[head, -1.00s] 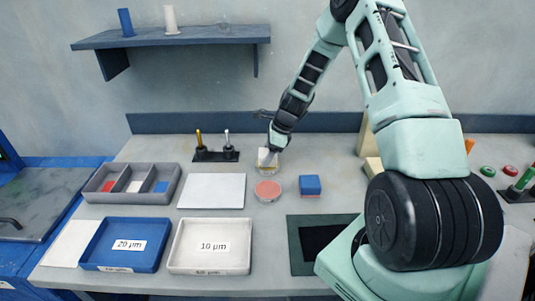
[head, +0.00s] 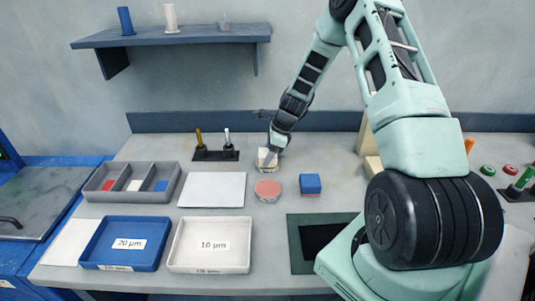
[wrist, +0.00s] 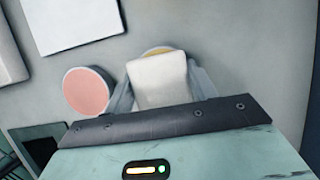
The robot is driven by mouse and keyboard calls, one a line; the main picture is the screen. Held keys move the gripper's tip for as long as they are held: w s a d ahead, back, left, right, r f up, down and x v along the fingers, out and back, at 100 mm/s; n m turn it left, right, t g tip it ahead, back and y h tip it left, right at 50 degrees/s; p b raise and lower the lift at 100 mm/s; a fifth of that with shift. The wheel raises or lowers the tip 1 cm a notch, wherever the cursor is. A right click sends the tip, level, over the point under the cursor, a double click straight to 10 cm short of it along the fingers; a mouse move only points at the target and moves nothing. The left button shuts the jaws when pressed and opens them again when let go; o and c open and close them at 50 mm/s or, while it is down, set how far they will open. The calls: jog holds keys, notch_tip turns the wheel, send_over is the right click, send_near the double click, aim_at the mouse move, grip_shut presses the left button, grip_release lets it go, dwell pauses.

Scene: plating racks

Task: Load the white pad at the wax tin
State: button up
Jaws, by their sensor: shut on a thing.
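My gripper (head: 269,152) is shut on the white pad (wrist: 158,80), a pale block between the two fingers in the wrist view. The pad also shows at the fingertips in the head view (head: 266,158). A round tin with a yellow surface (wrist: 157,51), which looks like the wax tin, lies under the pad and is mostly hidden by it. Only a yellow sliver shows past the pad's far edge. I cannot tell whether the pad touches the wax.
A pink-topped tin (head: 268,189) stands close in front, with a blue block (head: 310,184) to its right. A white sheet (head: 212,190) and a three-compartment grey tray (head: 131,197) lie left. A holder with two upright pegs (head: 216,155) stands behind left.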

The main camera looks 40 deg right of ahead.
dwell(0.6)
jog(key=shift+r+p, duration=2.9)
jog(key=shift+r, duration=0.6)
